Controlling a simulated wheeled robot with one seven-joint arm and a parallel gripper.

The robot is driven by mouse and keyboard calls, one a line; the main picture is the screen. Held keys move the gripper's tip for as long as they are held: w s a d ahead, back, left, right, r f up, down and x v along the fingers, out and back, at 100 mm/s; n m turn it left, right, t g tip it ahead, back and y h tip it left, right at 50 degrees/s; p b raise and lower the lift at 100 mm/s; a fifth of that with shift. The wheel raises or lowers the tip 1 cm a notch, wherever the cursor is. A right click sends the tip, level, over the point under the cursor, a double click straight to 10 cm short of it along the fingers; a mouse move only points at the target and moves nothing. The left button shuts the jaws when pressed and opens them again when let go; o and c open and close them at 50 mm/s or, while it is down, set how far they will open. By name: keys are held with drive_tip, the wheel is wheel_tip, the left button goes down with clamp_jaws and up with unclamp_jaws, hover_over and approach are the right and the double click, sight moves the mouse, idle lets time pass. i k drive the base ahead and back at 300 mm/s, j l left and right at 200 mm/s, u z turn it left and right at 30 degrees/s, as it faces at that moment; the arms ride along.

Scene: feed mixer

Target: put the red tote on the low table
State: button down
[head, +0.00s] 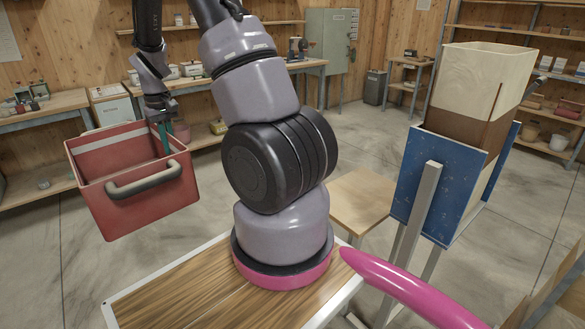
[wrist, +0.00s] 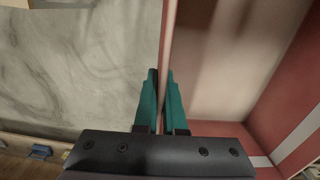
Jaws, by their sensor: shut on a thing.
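My gripper (head: 163,138) is shut on the tote's rim. In the wrist view the teal fingers of my gripper (wrist: 161,80) pinch the thin tote wall, with the inside of the tote (wrist: 225,70) to the right. The low table (head: 365,195) has a bare light wooden top and stands to the right of my arm, partly hidden by it.
A blue-panelled machine with a pale hopper (head: 475,75) stands right of the low table, with a grey post in front. Workbenches (head: 40,110) and shelves (head: 540,65) line the walls. Concrete floor (head: 75,265) is open around the tote.

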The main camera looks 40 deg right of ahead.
sight(363, 195)
drive_tip(key=i+z, duration=0.2)
drive_tip(key=i, duration=0.2)
drive_tip(key=i+j+z, duration=0.15)
drive_tip(key=i, duration=0.25)
drive_tip(key=i+j+z, duration=0.2)
drive_tip(key=i, duration=0.15)
drive_tip(key=z, duration=1.85)
drive_tip(key=i+l+z, duration=0.4)
drive_tip(key=i+l, duration=0.05)
drive_tip(key=l, duration=0.05)
